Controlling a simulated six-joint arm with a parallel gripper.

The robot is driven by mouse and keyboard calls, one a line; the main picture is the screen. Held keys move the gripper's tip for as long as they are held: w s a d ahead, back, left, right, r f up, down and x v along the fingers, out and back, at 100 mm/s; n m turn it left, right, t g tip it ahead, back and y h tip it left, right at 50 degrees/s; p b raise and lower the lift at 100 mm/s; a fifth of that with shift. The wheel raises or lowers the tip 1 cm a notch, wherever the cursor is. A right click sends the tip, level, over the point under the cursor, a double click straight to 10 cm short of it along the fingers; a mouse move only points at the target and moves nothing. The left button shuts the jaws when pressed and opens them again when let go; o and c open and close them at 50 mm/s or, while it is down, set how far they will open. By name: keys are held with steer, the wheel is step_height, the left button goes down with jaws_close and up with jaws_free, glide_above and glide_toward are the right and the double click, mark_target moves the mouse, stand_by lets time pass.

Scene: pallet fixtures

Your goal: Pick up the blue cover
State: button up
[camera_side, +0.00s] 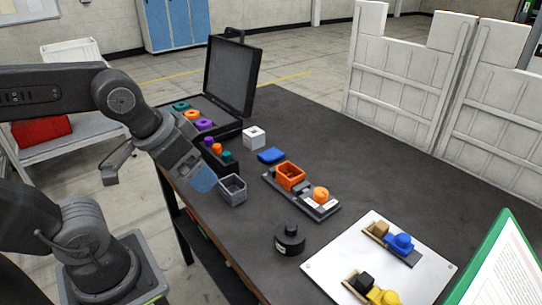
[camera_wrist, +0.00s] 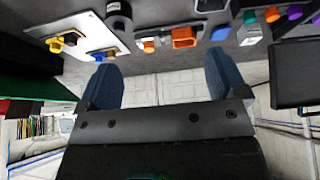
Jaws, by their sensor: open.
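The blue cover (camera_side: 271,155) lies flat on the dark table, between a white cube and the fixture with the orange box. It also shows in the wrist view (camera_wrist: 220,33), near the top edge. My gripper (camera_side: 203,181) is at the table's left edge, to the left of and apart from the cover. In the wrist view my gripper (camera_wrist: 162,80) has its two blue fingers wide apart with nothing between them.
A grey open box (camera_side: 232,189) stands close to my gripper. An orange box (camera_side: 291,176) sits on a grey fixture. A black cylinder (camera_side: 290,240), a white plate (camera_side: 427,269) with fixtures and an open black case (camera_side: 230,77) are around. The table's far right is clear.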

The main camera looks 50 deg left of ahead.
steer(key=shift+o, duration=0.7)
steer(key=w+a+r+n+g, duration=0.1)
steer(key=w+r+n, duration=0.1)
steer(key=w, duration=0.2)
steer(key=w+a+r+n, duration=0.2)
steer(key=w+n, duration=0.1)
steer(key=w, duration=0.2)
steer(key=n+g, duration=0.5)
steer(key=n, duration=0.8)
glide_above(270, 153)
step_height(270, 153, down, 18)
steer(key=shift+d+f, duration=0.1)
steer(key=shift+f, duration=2.75)
steer(key=shift+c, duration=0.3)
